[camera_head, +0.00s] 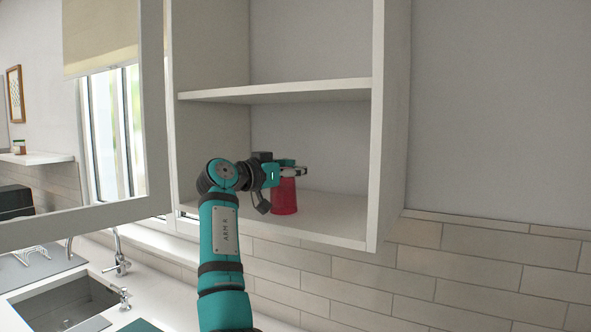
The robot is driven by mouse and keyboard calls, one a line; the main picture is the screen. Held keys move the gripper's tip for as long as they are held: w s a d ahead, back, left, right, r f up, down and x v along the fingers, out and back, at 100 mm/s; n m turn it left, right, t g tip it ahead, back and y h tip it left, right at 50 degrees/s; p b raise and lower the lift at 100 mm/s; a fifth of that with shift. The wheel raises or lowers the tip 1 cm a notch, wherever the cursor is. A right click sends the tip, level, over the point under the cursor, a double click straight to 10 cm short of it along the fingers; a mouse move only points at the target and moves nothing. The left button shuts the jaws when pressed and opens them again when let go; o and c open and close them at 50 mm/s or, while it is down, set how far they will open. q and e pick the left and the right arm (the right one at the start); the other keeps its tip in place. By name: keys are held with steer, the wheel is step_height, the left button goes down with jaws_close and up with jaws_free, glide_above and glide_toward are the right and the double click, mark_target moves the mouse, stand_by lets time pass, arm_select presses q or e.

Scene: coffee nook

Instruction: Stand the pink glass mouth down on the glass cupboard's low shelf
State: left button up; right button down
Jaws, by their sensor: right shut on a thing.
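The pink glass (285,198), a deep pinkish red, is inside the open glass cupboard (390,120), at its low shelf (335,222). It looks upright on its axis, its wider end down, which fits mouth down. Its lower rim is at or just above the shelf board; I cannot tell if it touches. My right gripper (289,172) reaches in from the left and is shut on the glass near its upper end, hiding part of it. My left gripper is not in view.
The middle shelf (280,92) runs above my gripper. The cupboard's open door (155,110) stands at the left. The low shelf is bare to the right of the glass. A sink (65,303) with a tap (117,255) lies below left.

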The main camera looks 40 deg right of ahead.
steer(key=c, duration=1)
jaws_free()
steer(key=shift+a, duration=0.1)
steer(key=o, duration=0.5)
step_height(320, 180, up, 8)
steer(key=p, duration=0.6)
steer(key=shift+p, duration=0.4)
